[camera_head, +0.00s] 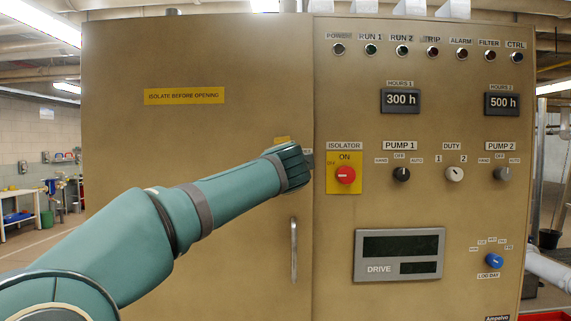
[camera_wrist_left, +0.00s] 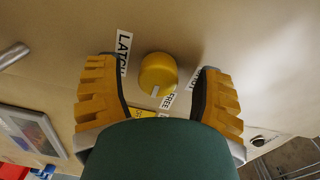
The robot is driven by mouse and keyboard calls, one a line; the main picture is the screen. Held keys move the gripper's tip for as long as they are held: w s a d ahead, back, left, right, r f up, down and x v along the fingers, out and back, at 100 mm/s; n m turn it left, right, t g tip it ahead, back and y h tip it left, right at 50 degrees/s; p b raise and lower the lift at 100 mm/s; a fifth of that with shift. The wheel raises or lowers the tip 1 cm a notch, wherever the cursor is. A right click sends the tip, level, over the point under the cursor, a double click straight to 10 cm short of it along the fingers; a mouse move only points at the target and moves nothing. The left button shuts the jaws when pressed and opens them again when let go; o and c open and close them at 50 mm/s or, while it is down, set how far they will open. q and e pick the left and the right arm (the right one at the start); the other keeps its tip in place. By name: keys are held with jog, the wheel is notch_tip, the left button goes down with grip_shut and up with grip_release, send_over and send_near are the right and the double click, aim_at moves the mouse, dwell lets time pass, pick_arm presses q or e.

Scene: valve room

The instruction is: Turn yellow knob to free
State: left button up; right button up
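The yellow knob (camera_wrist_left: 157,72) shows in the left wrist view, with a pale pointer mark on its lower edge. A FREE label (camera_wrist_left: 168,100) lies just below right of it, a label starting LATC (camera_wrist_left: 122,50) to its left, and a partly hidden label (camera_wrist_left: 195,78) to its right. My left gripper (camera_wrist_left: 156,67) is open, its orange fingers on either side of the knob with gaps; whether the fingertips reach the panel is unclear. In the head view my left wrist hides the knob and most of the gripper. My right gripper is not in view.
On the cabinet to the right of my wrist are the red isolator knob (camera_head: 345,175), a black pump 1 knob (camera_head: 401,174) and a white duty knob (camera_head: 455,174). A vertical door handle (camera_head: 294,250) stands below my wrist. A drive display (camera_head: 399,255) is lower right.

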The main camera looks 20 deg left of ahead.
pick_arm(q)
jog(key=shift+s, duration=0.1)
jog(key=v, duration=1.2)
